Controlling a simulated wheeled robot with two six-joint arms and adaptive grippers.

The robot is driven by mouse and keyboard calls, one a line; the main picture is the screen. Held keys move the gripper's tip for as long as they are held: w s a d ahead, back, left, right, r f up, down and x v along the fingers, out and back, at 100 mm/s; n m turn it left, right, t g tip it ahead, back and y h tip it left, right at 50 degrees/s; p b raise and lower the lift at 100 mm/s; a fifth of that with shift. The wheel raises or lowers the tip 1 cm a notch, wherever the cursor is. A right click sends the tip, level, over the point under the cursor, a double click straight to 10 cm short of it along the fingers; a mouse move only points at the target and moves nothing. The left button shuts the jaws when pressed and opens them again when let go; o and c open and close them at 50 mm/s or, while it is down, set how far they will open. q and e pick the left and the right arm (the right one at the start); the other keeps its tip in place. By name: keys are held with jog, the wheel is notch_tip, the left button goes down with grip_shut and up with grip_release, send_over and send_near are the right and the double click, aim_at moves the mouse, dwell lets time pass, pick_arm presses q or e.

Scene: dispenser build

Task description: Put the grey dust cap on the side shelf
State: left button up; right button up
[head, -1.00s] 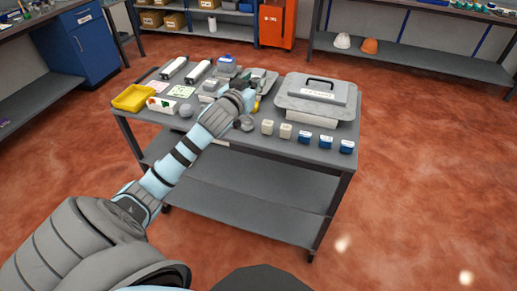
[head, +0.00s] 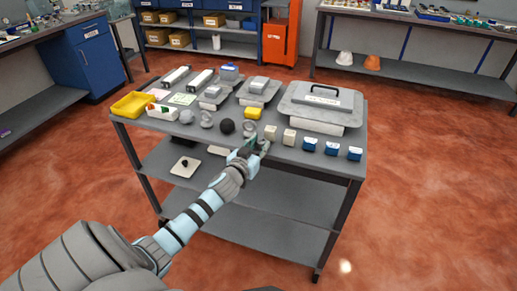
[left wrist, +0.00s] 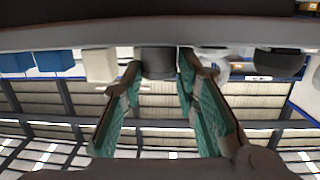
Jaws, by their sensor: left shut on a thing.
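My left gripper (head: 259,147) is at the front edge of the grey cart top, just in front of the beige blocks. In the left wrist view its teal fingers (left wrist: 158,85) are shut on a grey round piece (left wrist: 158,62), which looks like the grey dust cap. In the head view the gripper mostly hides this piece. I cannot tell whether it touches the cart top. A lower cart shelf (head: 262,206) is mostly bare; I cannot tell whether it is the side shelf. My right gripper is not in view.
A yellow tray (head: 131,104) is at the left. A pale plate with a black knob (head: 185,166) lies lower down.

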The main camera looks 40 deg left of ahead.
pick_arm(q)
jog(key=shift+f, duration=0.1)
jog(key=o, duration=0.8)
jog(key=shift+s+r, duration=0.2)
jog(key=shift+r, duration=0.1)
jog(key=v, duration=1.1)
jog(key=shift+s+d, duration=0.15)
jog(key=shift+s, duration=0.15)
